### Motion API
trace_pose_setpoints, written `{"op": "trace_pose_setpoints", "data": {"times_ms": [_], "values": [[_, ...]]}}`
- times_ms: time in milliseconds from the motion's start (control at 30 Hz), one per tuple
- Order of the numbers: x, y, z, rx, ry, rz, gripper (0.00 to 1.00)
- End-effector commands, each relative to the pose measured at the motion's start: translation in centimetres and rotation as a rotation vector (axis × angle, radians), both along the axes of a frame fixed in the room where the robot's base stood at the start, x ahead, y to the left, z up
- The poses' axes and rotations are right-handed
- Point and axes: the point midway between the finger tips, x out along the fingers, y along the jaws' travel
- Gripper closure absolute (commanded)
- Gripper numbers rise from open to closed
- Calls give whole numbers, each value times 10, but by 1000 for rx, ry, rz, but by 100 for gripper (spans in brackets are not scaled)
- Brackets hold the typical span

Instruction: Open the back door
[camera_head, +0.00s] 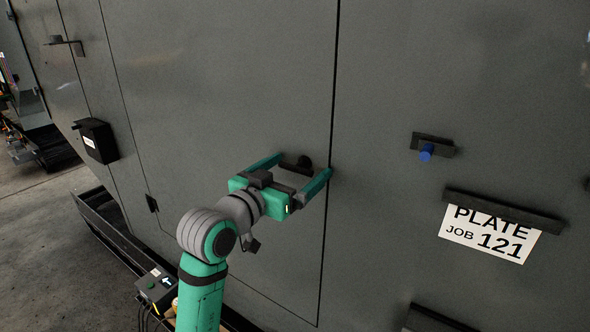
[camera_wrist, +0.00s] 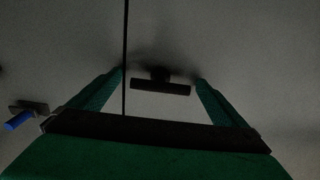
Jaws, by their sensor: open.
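The back door is a large flat grey panel (camera_head: 225,85), bounded on the right by a thin dark seam; it looks closed and flush. A dark handle (camera_head: 305,161) stands out from it just left of the seam. The wrist view shows it as a T-shaped bar on a short stem (camera_wrist: 160,86). My gripper (camera_head: 303,166) is open, one finger on each side of the handle, not touching it in the wrist view. One fingertip lies close to the seam. How near the fingertips are to the panel is hard to tell.
Right of the seam are a blue knob on a dark plate (camera_head: 426,152) and a sign holder with a "PLATE JOB 121" card (camera_head: 488,236). A black box (camera_head: 97,141) hangs at the left. A small control box (camera_head: 158,287) stands low beside my arm. Open floor lies at far left.

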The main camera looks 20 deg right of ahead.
Motion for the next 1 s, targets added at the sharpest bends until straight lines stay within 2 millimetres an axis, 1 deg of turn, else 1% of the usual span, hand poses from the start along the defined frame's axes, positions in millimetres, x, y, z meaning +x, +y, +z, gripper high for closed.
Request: {"op": "trace_pose_setpoints", "data": {"times_ms": [33,67,100,167,200,567,767,1000], "values": [[0,0,0,0,0,0,4],[0,0,0,0,0,0,11],[0,0,0,0,0,0,20],[0,0,0,0,0,0,35],[0,0,0,0,0,0,44],[0,0,0,26,-33,-1,44],[-1,0,0,95,-121,-1,44],[-1,0,0,218,-280,-2,44]]}}
